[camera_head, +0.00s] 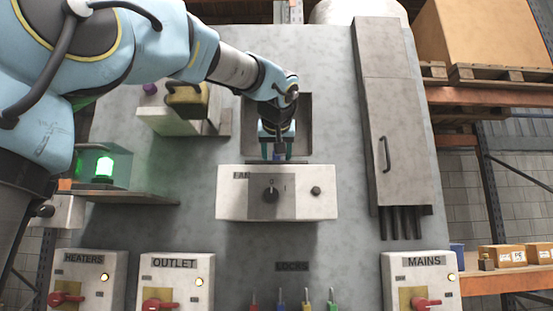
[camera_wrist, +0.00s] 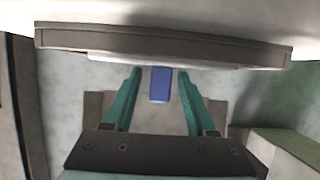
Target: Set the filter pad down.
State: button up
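A small blue block (camera_wrist: 161,85), which I take to be the filter pad, is between my gripper's two teal fingers. It shows small in the head view (camera_head: 279,155), low in the square recess (camera_head: 305,120) above the FAN box, at a grey ledge (camera_head: 250,162). My gripper (camera_wrist: 160,74) reaches down in front of the recess, also seen in the head view (camera_head: 276,153). Its fingers are apart, with a visible gap on each side of the block. Whether the block rests on the ledge is not clear.
The FAN box (camera_head: 240,200) with a dial juts out just below the ledge. A yellow-handled box (camera_head: 185,110) is left of the recess, and a tall grey cabinet (camera_head: 385,90) is right. A green lamp (camera_head: 104,168) stands on a shelf at the left.

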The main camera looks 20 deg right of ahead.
jog(key=shift+r, duration=0.15)
jog(key=b+v, duration=0.3)
jog(key=v, duration=0.9)
jog(key=shift+r, duration=0.1)
